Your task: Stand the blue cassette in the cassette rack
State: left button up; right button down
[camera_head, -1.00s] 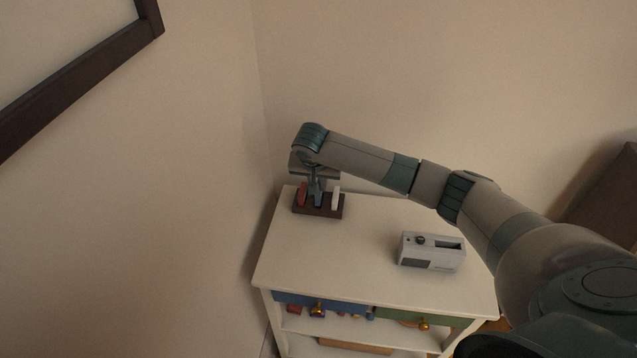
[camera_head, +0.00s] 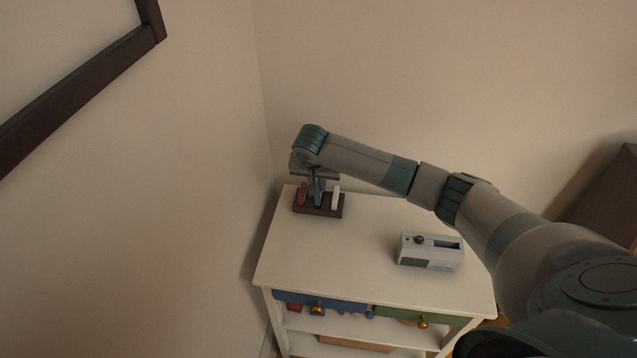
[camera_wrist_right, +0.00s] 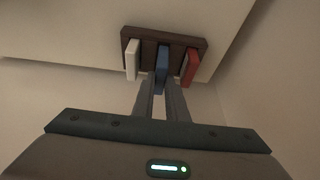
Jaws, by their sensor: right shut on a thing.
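The blue cassette (camera_wrist_right: 161,70) stands in the middle of the dark brown cassette rack (camera_wrist_right: 149,52), between a white cassette (camera_wrist_right: 132,59) and a red cassette (camera_wrist_right: 190,66). My right gripper (camera_wrist_right: 162,90) is shut on the near end of the blue cassette. In the head view the rack (camera_head: 328,212) sits at the back left of the white cabinet top, and my right gripper (camera_head: 316,192) reaches down over its middle, covering much of the blue cassette. Whether the cassette touches the slot's bottom cannot be told. My left gripper is not in view.
A grey cassette player (camera_head: 430,252) stands at the right on the white cabinet (camera_head: 330,260). The middle of the top is clear. Walls rise close behind and left of the rack. Blue and green drawers (camera_head: 345,306) are in front.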

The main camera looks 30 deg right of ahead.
jog(key=shift+f+b, duration=0.35)
jog(key=shift+f, duration=0.85)
dwell(0.6)
jog(key=c, duration=1.7)
grip_release()
jog(key=shift+b+v, duration=1)
jog(key=shift+v, duration=7.7)
jog(key=shift+a, duration=0.1)
